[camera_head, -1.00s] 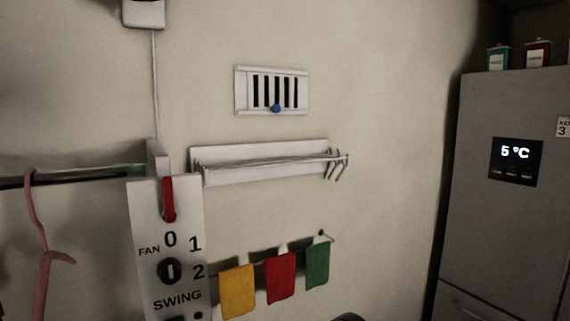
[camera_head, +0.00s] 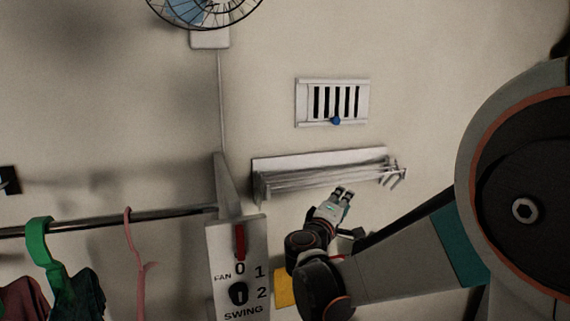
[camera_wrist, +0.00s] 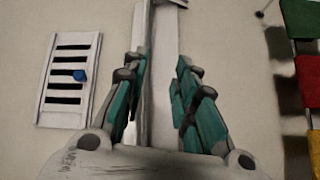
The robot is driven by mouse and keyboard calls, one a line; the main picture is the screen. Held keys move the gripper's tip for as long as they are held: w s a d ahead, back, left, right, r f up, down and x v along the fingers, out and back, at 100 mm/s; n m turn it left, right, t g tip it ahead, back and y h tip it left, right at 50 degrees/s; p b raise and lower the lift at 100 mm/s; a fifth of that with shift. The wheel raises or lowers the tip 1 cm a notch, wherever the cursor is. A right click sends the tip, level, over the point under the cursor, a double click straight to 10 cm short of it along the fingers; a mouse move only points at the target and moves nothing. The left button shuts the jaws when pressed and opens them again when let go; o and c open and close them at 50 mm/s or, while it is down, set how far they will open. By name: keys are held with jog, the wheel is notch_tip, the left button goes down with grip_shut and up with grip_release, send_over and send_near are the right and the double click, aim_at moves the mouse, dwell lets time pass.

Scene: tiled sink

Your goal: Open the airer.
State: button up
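The airer (camera_head: 330,170) is a white wall rack with several thin rods lying close along its backboard and small hooks at its right end. In the head view my gripper (camera_head: 343,193) is just below its front, right of the middle. In the wrist view my gripper (camera_wrist: 162,75) has its teal fingers apart with nothing gripped. The airer (camera_wrist: 162,40) runs up the picture in the gap between them. I cannot tell whether the fingers touch a rod. My fingers and palm hide part of the airer in the wrist view.
A wall vent (camera_head: 332,102) with a blue knob is above the airer. A fan switch panel (camera_head: 238,265) and a clothes rail (camera_head: 110,219) with hangers are to the left. Bare wall lies between.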

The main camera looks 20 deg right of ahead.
aim_at(343, 179)
jog(key=shift+n+t+h, duration=0.3)
jog(key=shift+n+t, duration=0.2)
jog(key=shift+n, duration=0.1)
jog(key=w+d+r, duration=0.1)
jog(key=w, duration=0.1)
jog(key=w+d+r+p, duration=0.1)
jog(key=w+d, duration=0.1)
jog(key=w, duration=0.1)
jog(key=w+d+r, duration=0.1)
jog(key=w, duration=0.1)
jog(key=shift+w+d, duration=0.2)
jog(key=shift+w, duration=0.05)
grip_shut()
